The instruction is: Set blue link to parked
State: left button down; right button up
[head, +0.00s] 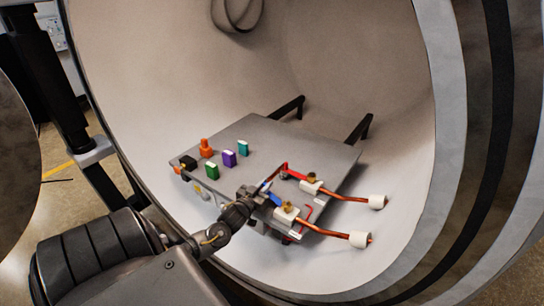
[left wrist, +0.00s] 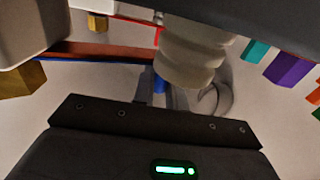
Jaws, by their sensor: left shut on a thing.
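The blue link (head: 275,199) is on the front right part of the grey plate inside the furnace, near a white block with a brass nut (head: 288,209). My left gripper (head: 262,191) reaches in from the left and is shut on the blue link. In the left wrist view, a blue piece (left wrist: 161,84) shows between the grey fingers, and a thin blue strip (left wrist: 105,62) runs left towards a brass nut. A pale cylinder hides part of the grip. The red link (head: 296,175) lies just behind. My right gripper is out of view.
Green (head: 211,171), purple (head: 229,158) and teal (head: 243,148) blocks and an orange piece (head: 206,148) stand on the plate's left side. Copper rods with white ends (head: 377,202) stick out on the right. The round furnace wall curves closely around the plate. The plate's back middle is clear.

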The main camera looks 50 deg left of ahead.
pick_arm(q)
jog(key=c, duration=1.5)
grip_release()
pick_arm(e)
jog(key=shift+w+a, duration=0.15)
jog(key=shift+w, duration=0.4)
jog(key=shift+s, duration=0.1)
